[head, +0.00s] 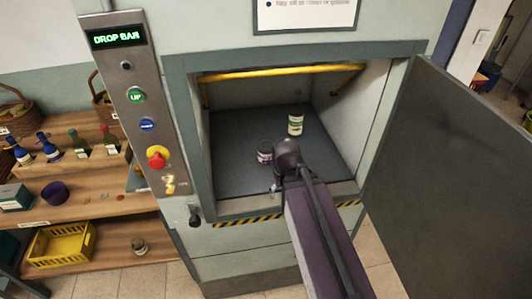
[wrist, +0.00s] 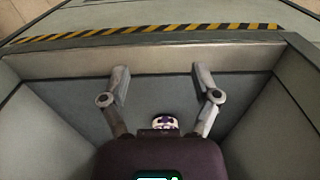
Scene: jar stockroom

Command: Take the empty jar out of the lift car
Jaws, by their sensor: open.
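The lift car (head: 230,178) is open, with its grey floor showing. A dark-topped jar (head: 265,157) with a purple and white label stands on the floor, just left of my wrist. A white and green jar (head: 296,125) stands farther back on the right. I cannot tell which jar is empty. My arm reaches into the opening, and my gripper is mostly hidden behind my wrist in the head view. In the wrist view my gripper (wrist: 161,82) has its fingers wide apart with nothing between the tips. A purple and white jar (wrist: 165,123) shows partly behind the gripper body.
A yellow bar (head: 280,72) crosses the top of the opening. The metal door (head: 450,165) stands open at right. A panel (head: 131,100) at left reads "DROP BAR". A striped sill edge (head: 240,222) borders the front. Shelves (head: 90,180) with bottles stand left.

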